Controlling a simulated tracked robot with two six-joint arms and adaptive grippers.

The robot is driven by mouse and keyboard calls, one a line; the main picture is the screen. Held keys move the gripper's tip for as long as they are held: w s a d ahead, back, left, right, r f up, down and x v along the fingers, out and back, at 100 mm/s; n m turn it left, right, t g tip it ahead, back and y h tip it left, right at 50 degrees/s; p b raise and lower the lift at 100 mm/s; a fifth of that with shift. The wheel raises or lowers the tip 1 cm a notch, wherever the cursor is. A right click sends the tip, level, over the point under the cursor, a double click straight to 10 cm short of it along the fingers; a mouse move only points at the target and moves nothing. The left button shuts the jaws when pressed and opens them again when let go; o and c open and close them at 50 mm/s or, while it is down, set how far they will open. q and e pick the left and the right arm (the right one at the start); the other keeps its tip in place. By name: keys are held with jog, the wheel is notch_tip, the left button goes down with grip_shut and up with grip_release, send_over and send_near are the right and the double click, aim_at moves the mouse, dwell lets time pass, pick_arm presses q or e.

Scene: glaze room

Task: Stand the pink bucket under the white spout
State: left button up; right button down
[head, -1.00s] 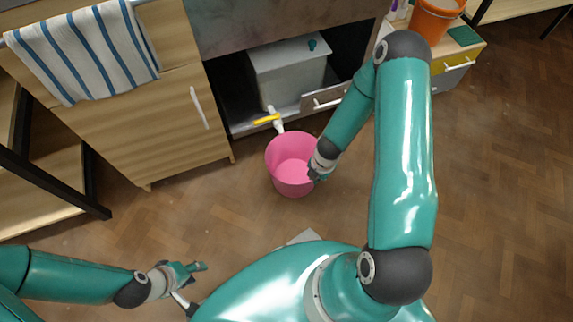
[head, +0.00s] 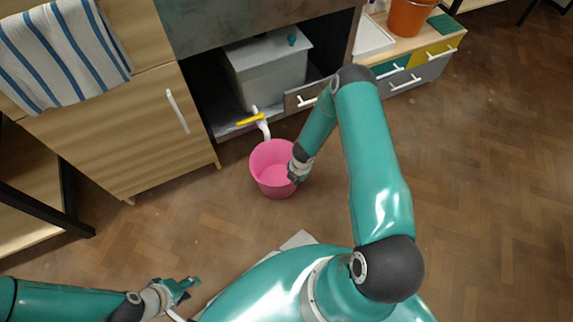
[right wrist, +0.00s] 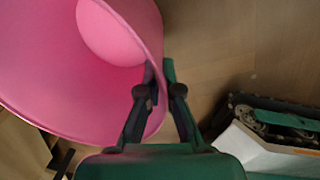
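The pink bucket (head: 262,180) is upright in front of the open bay under the counter. The white spout (head: 266,133), with a yellow lever (head: 250,119), comes out of the grey tank (head: 265,80). Its end shows at the bucket's far rim; I cannot tell whether it is over the opening. My right gripper (head: 294,176) is at the bucket's right side. In the right wrist view its fingers (right wrist: 159,92) are shut on the bucket's wall (right wrist: 60,105), one on each side. My left gripper (head: 192,290) is empty at lower left, its fingers apart.
A wooden cabinet door (head: 130,140) stands left of the bay, with a striped towel (head: 65,50) above. A drawer unit (head: 425,65) with an orange bucket (head: 408,15) is at upper right. A dark-framed shelf (head: 45,210) is at far left. The floor (head: 470,200) at right is clear.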

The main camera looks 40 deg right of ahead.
jog(key=shift+w+d, duration=0.25)
jog(key=shift+w, duration=0.7)
jog(key=shift+w+d, duration=0.25)
jog(key=shift+w, duration=0.8)
jog(key=w, duration=0.1)
jog(key=w+b, duration=0.1)
jog(key=w+f, duration=0.1)
jog(key=shift+d+f, duration=0.1)
jog(key=shift+d, duration=0.25)
jog(key=c, duration=1.3)
grip_release()
